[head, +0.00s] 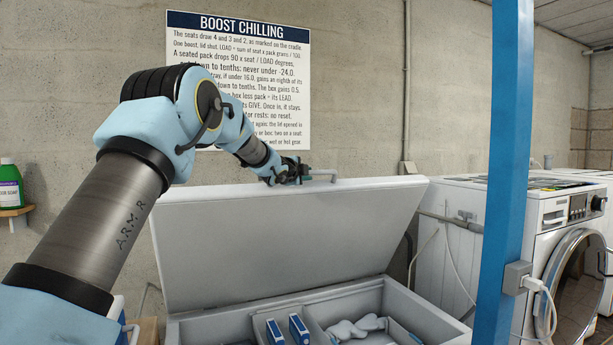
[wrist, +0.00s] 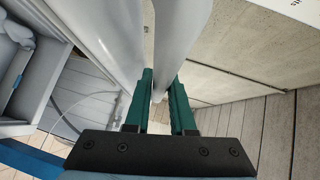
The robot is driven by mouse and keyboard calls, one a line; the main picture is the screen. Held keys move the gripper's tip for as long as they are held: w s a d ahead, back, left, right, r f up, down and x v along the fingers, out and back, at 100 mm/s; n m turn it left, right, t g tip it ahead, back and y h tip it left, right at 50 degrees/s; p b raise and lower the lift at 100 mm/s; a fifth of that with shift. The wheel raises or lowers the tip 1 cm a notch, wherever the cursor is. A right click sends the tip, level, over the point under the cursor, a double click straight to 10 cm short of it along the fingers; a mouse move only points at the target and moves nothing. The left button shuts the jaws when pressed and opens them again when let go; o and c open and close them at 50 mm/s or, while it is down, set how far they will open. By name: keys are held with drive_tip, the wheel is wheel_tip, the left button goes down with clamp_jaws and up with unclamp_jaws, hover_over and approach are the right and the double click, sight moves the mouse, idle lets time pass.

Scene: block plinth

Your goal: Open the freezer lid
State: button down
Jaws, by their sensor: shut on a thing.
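The chest freezer's lid (head: 290,235) is white and stands raised, tilted steeply up and back, with its underside facing me in the head view. Its grey bar handle (head: 324,173) is at the lid's top edge. My gripper (head: 298,173) is at that edge, shut on the handle. In the wrist view, the handle (wrist: 181,35) runs up from between the green fingers of my gripper (wrist: 163,88), close to the lid's edge (wrist: 108,35). The open freezer box (head: 215,328) shows below the lid.
Inside the freezer are blue packs (head: 299,328) and pale lumpy items (head: 355,326). A blue post (head: 508,150) stands at the right, in front of a white washing machine (head: 555,225). A printed sign (head: 238,50) hangs on the wall behind my arm. A green bottle (head: 10,185) sits at far left.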

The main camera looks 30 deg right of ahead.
drive_tip(key=shift+f, duration=0.1)
drive_tip(key=c, duration=0.8)
unclamp_jaws()
drive_tip(key=shift+o, duration=0.2)
drive_tip(key=shift+s, duration=0.1)
drive_tip(key=shift+s+a, duration=0.1)
drive_tip(key=shift+a, duration=0.1)
drive_tip(key=b+v, duration=0.4)
drive_tip(key=v, duration=0.6)
drive_tip(key=shift+b, duration=0.4)
drive_tip(key=shift+s+a, duration=0.1)
